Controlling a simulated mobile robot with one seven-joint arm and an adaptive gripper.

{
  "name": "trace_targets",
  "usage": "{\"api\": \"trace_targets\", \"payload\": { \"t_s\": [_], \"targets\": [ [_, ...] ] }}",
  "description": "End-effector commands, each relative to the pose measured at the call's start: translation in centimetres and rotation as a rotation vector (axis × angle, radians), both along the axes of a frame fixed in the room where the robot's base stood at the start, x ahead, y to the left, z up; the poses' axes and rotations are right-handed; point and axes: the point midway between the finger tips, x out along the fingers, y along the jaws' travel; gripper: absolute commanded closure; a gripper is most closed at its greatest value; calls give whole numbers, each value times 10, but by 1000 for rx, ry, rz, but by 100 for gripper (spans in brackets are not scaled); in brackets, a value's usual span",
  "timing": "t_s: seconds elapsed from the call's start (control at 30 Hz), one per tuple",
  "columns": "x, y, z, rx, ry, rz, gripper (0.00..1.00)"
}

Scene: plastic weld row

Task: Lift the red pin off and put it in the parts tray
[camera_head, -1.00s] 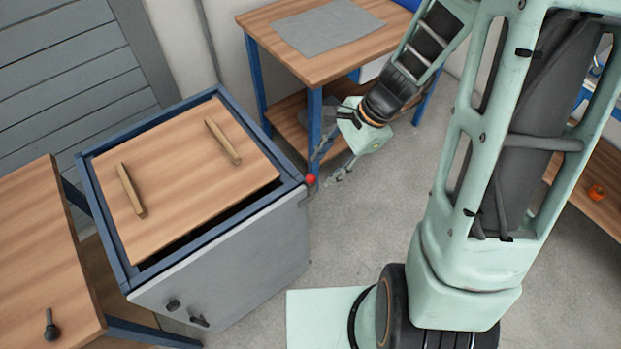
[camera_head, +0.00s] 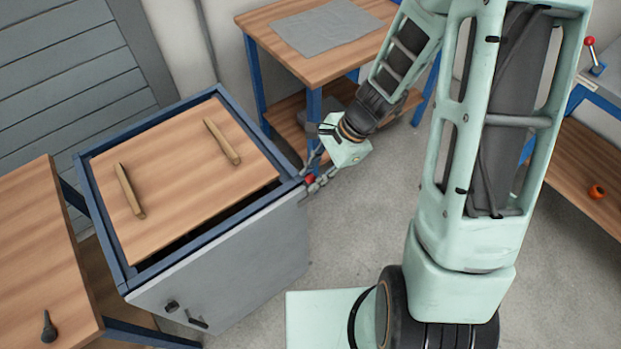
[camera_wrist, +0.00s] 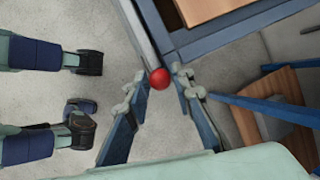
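The red pin (camera_head: 310,180) shows as a small round red head at the right corner of the grey-sided cabinet's blue frame. It also shows in the wrist view (camera_wrist: 160,78), beside the frame corner. My gripper (camera_head: 312,177) is at that corner, with its fingertips on either side of the red head. In the wrist view my gripper (camera_wrist: 159,84) is open, with the red head between its two fingertips. I cannot tell whether either finger touches it. The pin's shaft is hidden. I cannot make out a parts tray for certain.
The cabinet (camera_head: 230,262) has a wooden lid (camera_head: 180,170) with two wooden bars. A wooden bench (camera_head: 35,250) with a dark knob stands left. A blue-legged table (camera_head: 270,25) with a grey mat (camera_head: 327,27) stands behind. A workbench with a red-topped lever (camera_head: 590,50) is at right.

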Motion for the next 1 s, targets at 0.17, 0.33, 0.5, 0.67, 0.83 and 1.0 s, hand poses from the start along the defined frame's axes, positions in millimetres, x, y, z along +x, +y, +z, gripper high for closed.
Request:
{"api": "trace_targets", "payload": {
  "t_s": [0.17, 0.33, 0.5, 0.67, 0.83, 1.0],
  "targets": [
    [0, 0, 0, 0, 0, 0, 100],
    [0, 0, 0, 0, 0, 0, 100],
    [1, 0, 4, 0, -2, -1, 100],
    [1, 0, 27, -1, -6, 1, 100],
    [1, 0, 60, -1, -6, 2, 100],
    [1, 0, 86, -1, -4, 1, 100]
  ]
}}
